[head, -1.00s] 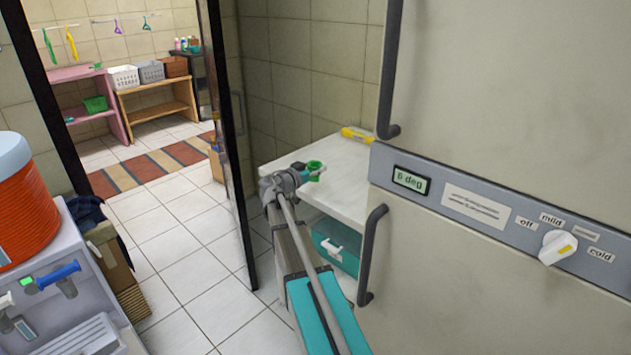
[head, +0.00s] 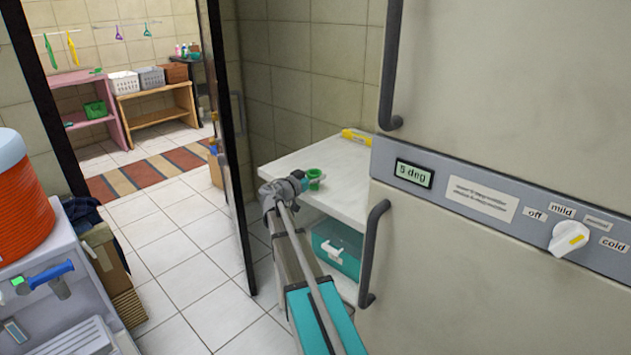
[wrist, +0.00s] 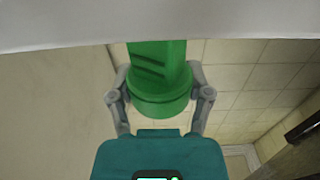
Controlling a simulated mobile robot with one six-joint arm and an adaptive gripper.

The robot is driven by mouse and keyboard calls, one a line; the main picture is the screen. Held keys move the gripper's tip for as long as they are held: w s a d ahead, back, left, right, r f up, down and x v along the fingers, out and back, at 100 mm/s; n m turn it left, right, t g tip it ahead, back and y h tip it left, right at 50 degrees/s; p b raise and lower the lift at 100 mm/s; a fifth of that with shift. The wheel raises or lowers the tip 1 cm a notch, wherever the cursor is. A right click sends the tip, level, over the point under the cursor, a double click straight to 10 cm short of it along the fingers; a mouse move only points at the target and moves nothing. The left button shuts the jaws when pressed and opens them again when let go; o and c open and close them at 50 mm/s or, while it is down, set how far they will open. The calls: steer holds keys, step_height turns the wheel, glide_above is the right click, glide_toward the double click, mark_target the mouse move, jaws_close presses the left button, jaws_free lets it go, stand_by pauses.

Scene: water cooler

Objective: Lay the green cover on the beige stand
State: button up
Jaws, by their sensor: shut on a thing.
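My gripper (wrist: 160,95) is shut on the green cover (wrist: 160,70), a round green piece with a ridged block on its far side. In the head view the cover (head: 314,178) is a small green shape just right of my wrist, at the left edge of a pale off-white stand (head: 295,160). In the wrist view the stand's pale edge (wrist: 160,20) crosses the top, close to the cover; I cannot tell whether they touch. This pale stand seems to be the beige one.
A yellow object (head: 357,136) lies at the stand's back. A teal box (head: 337,250) sits on its lower shelf. A big grey fridge (head: 480,270) fills the right. An orange water cooler (head: 25,210) is at left. Tiled floor (head: 185,260) is clear between.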

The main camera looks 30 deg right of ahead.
steer(key=shift+f, duration=0.15)
steer(key=shift+f, duration=0.1)
steer(key=o, duration=1.1)
steer(key=shift+r, duration=0.25)
steer(key=v, duration=1.2)
steer(key=shift+s+f, duration=0.1)
steer(key=s+a+f+n+g+y, duration=0.3)
steer(key=s+a+f+n+y, duration=0.8)
steer(key=s+a+f, duration=0.5)
steer(key=s+a+f+n+y, duration=0.1)
steer(key=s+a+n+y, duration=0.1)
steer(key=a+y, duration=0.1)
steer(key=s+a+f+n+g+y, duration=0.1)
steer(key=s+a+n+y, duration=0.1)
steer(key=a, duration=0.4)
steer(key=shift+s+f+y, duration=0.25)
steer(key=shift+s+y, duration=0.2)
steer(key=shift+y, duration=0.35)
